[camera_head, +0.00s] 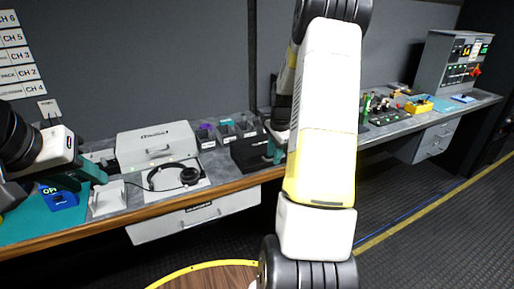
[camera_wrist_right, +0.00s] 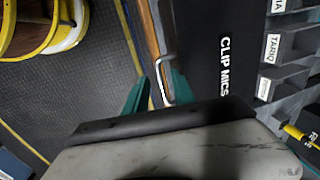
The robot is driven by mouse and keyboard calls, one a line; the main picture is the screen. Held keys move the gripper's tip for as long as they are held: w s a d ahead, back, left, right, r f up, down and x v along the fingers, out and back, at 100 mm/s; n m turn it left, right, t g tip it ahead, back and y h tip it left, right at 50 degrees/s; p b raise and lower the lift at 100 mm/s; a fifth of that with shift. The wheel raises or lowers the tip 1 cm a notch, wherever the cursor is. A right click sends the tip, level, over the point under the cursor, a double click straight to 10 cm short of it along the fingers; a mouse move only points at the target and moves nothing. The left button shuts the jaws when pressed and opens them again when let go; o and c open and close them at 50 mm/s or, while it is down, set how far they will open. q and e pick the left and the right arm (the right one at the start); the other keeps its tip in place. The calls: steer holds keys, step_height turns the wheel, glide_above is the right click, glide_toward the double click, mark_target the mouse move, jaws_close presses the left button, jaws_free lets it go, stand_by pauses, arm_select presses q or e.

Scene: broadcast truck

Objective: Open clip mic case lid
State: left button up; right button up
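The clip mic case (camera_head: 248,155) is a black box on the bench, partly hidden behind my right arm. In the right wrist view its black surface (camera_wrist_right: 215,35) reads "CLIP MICS", and a pale metal handle (camera_wrist_right: 160,80) stands at its edge. The lid looks shut. My right gripper (camera_wrist_right: 158,95) has its teal fingers apart, one on each side of the handle; I cannot tell whether they touch it. In the head view the right gripper (camera_head: 276,152) is at the case's right side. My left gripper (camera_head: 92,172) hangs over the bench's left end, far from the case.
A blue box (camera_head: 60,197) and a white stand (camera_head: 107,198) are near my left gripper. Headphones (camera_head: 172,177) lie on a pale mat before a white case (camera_head: 157,142). Compartments with labels (camera_head: 222,130) stand behind the clip mic case. Small gear (camera_head: 385,108) is further right.

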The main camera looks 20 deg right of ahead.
steer(key=shift+c, duration=0.2)
jaws_close()
stand_by(1.1)
